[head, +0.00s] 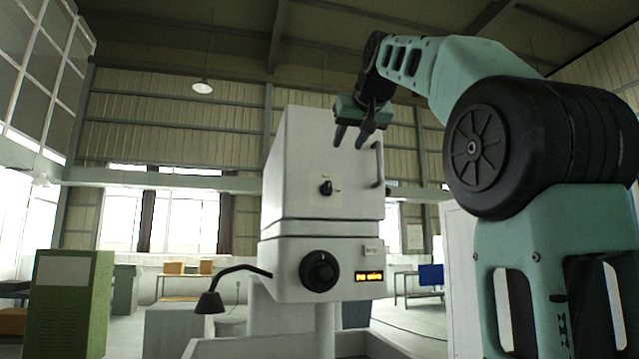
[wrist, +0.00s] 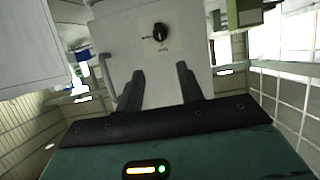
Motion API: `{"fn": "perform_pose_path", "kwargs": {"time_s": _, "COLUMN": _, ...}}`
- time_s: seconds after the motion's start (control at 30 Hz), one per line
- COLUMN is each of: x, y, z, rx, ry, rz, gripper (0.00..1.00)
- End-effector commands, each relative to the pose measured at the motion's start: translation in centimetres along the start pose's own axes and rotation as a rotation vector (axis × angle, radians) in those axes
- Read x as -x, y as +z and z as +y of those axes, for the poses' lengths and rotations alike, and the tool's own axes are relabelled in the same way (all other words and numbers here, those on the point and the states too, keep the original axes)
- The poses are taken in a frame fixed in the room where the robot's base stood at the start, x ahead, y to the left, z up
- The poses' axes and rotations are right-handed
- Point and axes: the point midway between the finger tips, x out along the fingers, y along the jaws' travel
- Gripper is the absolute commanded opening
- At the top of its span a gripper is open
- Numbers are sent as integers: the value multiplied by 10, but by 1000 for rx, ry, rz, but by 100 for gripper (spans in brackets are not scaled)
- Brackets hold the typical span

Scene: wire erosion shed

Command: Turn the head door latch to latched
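The head door latch (head: 326,187) is a small black knob on the white door of the machine head (head: 300,150). It also shows in the wrist view as a black knob (wrist: 160,32) on a pale plate with small labels, too small to read. My gripper (head: 350,142) is in front of the upper part of the door, above the latch and apart from it. In the wrist view my gripper (wrist: 158,75) has its two dark fingers spread, with nothing between them. The latch lies beyond the fingertips.
A vertical door handle (head: 378,165) is right of the latch. Below are a large black dial (head: 319,271), a lit orange display (head: 369,276) and a black gooseneck lamp (head: 212,300). A green cabinet (head: 68,305) stands at left. The space before the door looks clear.

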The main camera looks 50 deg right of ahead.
Motion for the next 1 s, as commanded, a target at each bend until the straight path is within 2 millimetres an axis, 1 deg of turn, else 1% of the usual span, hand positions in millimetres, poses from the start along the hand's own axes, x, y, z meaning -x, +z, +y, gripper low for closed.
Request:
{"fn": "perform_pose_path", "kwargs": {"time_s": 0.17, "x": -30, "y": 0, "z": 0, "rx": 0, "ry": -1, "rz": -7, "gripper": 37}}
{"fn": "perform_pose_path", "kwargs": {"time_s": 0.5, "x": -101, "y": -1, "z": -1, "rx": -1, "ry": -3, "rz": -7, "gripper": 37}}
{"fn": "perform_pose_path", "kwargs": {"time_s": 0.7, "x": -139, "y": 0, "z": -1, "rx": -1, "ry": -4, "rz": -6, "gripper": 37}}
{"fn": "perform_pose_path", "kwargs": {"time_s": 0.83, "x": -156, "y": 0, "z": -2, "rx": 0, "ry": -4, "rz": -5, "gripper": 37}}
{"fn": "perform_pose_path", "kwargs": {"time_s": 1.0, "x": -166, "y": 1, "z": -2, "rx": 0, "ry": -3, "rz": -4, "gripper": 37}}
